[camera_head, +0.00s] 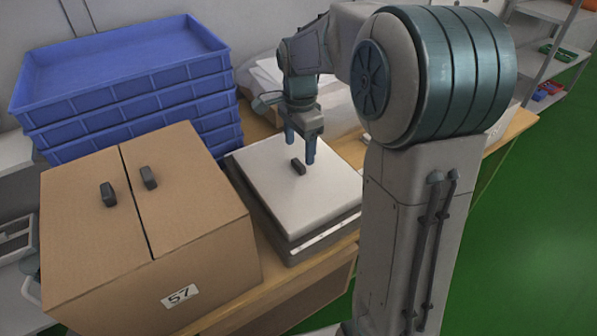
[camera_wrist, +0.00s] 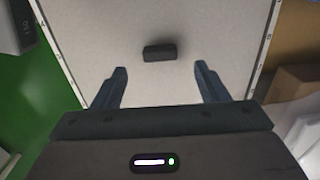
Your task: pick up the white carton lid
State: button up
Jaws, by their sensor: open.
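The white carton lid (camera_head: 290,194) is a flat white square with a small dark block handle (camera_head: 298,167) on top. It lies on a grey box-like base on the wooden table. In the wrist view the lid (camera_wrist: 130,25) fills most of the picture, and its handle (camera_wrist: 160,52) is near the centre. My gripper (camera_head: 301,158) is open and points down above the lid near the handle. In the wrist view the handle lies beyond the fingertips of my gripper (camera_wrist: 160,75), roughly centred between them. I cannot tell the exact height of the fingertips above the lid.
A closed brown carton (camera_head: 90,215) marked 57, with two dark handles, stands left of the lid. Stacked blue trays (camera_head: 135,95) stand behind it. White wrapped material (camera_head: 258,80) lies behind the lid. Green floor (camera_head: 530,220) is open to the right.

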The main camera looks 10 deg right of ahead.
aim_at(299, 163)
notch_tip(299, 163, down, 5)
jog(key=shift+a, duration=0.1)
jog(key=c, duration=1.1)
jog(key=shift+r, duration=0.2)
